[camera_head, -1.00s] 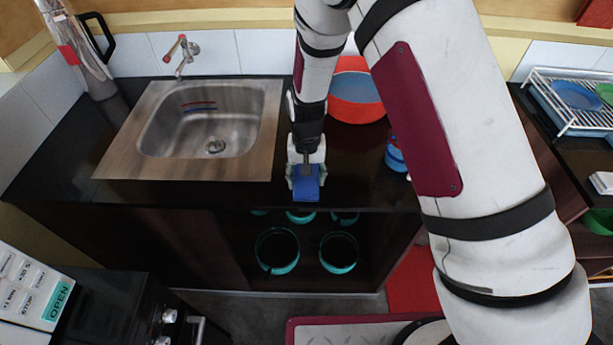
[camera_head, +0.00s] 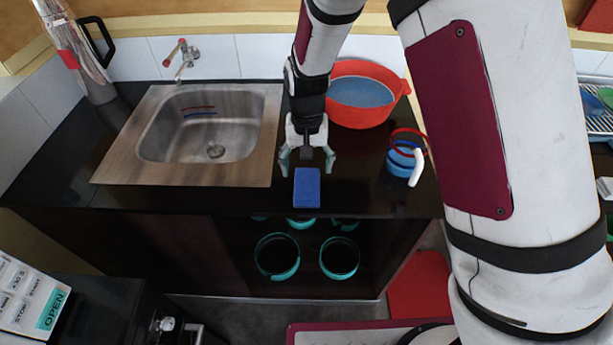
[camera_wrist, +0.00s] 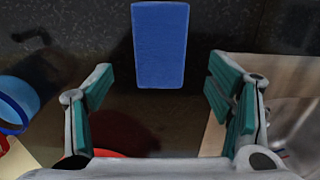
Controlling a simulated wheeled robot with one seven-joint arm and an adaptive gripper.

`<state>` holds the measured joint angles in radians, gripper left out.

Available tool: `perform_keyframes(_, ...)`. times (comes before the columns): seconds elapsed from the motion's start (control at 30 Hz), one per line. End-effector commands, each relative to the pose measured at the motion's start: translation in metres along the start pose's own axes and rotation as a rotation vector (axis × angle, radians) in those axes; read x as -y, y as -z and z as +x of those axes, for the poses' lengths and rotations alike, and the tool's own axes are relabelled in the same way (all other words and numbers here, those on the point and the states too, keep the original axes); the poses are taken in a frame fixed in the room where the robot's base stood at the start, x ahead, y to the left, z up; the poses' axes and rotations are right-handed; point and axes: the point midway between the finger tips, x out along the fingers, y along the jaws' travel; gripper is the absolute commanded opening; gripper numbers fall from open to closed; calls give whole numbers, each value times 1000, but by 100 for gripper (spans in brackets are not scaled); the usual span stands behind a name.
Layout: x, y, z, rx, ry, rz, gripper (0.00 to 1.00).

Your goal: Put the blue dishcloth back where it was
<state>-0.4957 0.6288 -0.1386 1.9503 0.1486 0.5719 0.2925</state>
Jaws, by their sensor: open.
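The blue dishcloth (camera_head: 307,188) is a small flat rectangle lying on the dark counter (camera_head: 240,198) at its front edge, right of the sink. It also shows in the wrist view (camera_wrist: 160,45), beyond the fingertips and between their lines. My gripper (camera_head: 307,160) is open and empty, just behind the cloth and apart from it. Its teal finger pads (camera_wrist: 160,90) stand wide apart in the wrist view.
The steel sink (camera_head: 205,125) is left of my gripper. A red basin (camera_head: 362,95) stands behind it to the right, with a blue and red mug (camera_head: 402,158) nearer. Dark pots with teal rims (camera_head: 278,255) sit on the open shelf below. Counter around the cloth is clear.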

Motion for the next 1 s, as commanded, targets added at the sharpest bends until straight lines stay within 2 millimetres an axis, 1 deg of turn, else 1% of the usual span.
perform_keyframes(0.03,1,2,-11,-4,2,0,74)
perform_keyframes(0.1,0,1,-23,-3,2,-1,74)
perform_keyframes(0.2,0,1,-36,-3,1,-1,74)
perform_keyframes(0.33,0,0,-46,0,0,0,74)
perform_keyframes(0.47,0,0,-50,0,0,0,74)
perform_keyframes(1.0,0,-1,-50,0,0,0,74)
